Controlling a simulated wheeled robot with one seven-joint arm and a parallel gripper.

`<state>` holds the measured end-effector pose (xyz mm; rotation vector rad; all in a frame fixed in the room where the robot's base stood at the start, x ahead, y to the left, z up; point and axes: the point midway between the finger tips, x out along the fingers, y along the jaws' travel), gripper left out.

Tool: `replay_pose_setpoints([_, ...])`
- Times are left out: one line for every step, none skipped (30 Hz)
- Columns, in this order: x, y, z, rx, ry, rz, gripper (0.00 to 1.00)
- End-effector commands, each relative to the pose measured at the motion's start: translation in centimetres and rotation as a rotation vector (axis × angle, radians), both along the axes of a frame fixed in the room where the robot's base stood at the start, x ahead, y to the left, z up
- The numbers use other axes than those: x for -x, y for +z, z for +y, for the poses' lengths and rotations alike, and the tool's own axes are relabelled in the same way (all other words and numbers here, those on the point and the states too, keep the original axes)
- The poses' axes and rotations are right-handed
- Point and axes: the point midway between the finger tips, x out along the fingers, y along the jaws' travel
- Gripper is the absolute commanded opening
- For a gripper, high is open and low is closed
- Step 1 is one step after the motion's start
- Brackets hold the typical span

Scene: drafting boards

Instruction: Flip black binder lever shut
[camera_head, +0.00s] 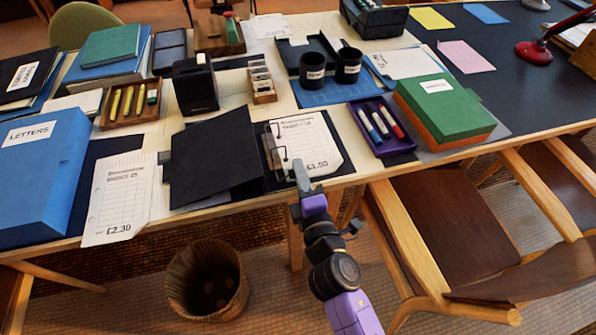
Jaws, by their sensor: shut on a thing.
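The black binder (212,155) lies open near the front edge of the table, its cover spread to the left. White printed sheets (312,145) marked £1.50 lie on its right side, beside the metal ring mechanism (275,148). My gripper (300,177) reaches in from the front and is at the near end of the mechanism, over the lower part of the sheets. Its jaws are shut on the binder lever, which is small and mostly hidden behind the fingers. The lever's exact angle cannot be made out.
A purple tray of markers (382,128) and a green box (443,108) stand right of the binder. A loose sheet (118,195) and a blue letters box (45,170) lie left. Black cups (312,70) stand behind. A wicker basket (205,283) and wooden chairs (425,235) are in front.

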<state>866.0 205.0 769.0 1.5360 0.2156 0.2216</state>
Motion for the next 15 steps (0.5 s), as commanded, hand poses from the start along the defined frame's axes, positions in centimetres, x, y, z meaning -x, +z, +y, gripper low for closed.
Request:
replay_pose_setpoints([-0.01,-0.18,-0.07,-0.011,-0.001,0.004,0.00])
replay_pose_setpoints([-0.01,-0.21,-0.08,-0.017,-0.001,0.006,0.00])
replay_pose_setpoints([-0.01,-0.23,-0.08,-0.024,-0.001,0.008,0.00])
replay_pose_setpoints([-0.02,-0.24,-0.09,-0.028,-0.001,0.009,0.00])
replay_pose_setpoints([-0.01,-0.25,-0.10,-0.031,-0.001,0.010,0.00])
replay_pose_setpoints([-0.02,-0.26,-0.10,-0.034,-0.001,0.011,0.00])
replay_pose_setpoints([-0.01,-0.27,-0.11,-0.036,-0.001,0.011,0.00])
replay_pose_setpoints([-0.01,-0.27,-0.11,-0.037,-0.001,0.012,0.00])
replay_pose_setpoints([-0.01,-0.27,-0.11,-0.039,-0.001,0.012,0.00])
replay_pose_setpoints([-0.01,-0.28,-0.11,-0.039,-0.001,0.012,0.00])
replay_pose_setpoints([-0.01,-0.28,-0.11,-0.039,-0.001,0.013,0.00])
replay_pose_setpoints([-0.01,-0.28,-0.11,-0.039,-0.001,0.013,0.00])
replay_pose_setpoints([-0.01,-0.29,-0.12,-0.039,-0.001,0.013,0.00])
replay_pose_setpoints([-0.01,-0.29,-0.12,-0.039,-0.001,0.013,0.00])
replay_pose_setpoints([-0.01,-0.30,-0.11,-0.039,-0.001,0.013,0.00])
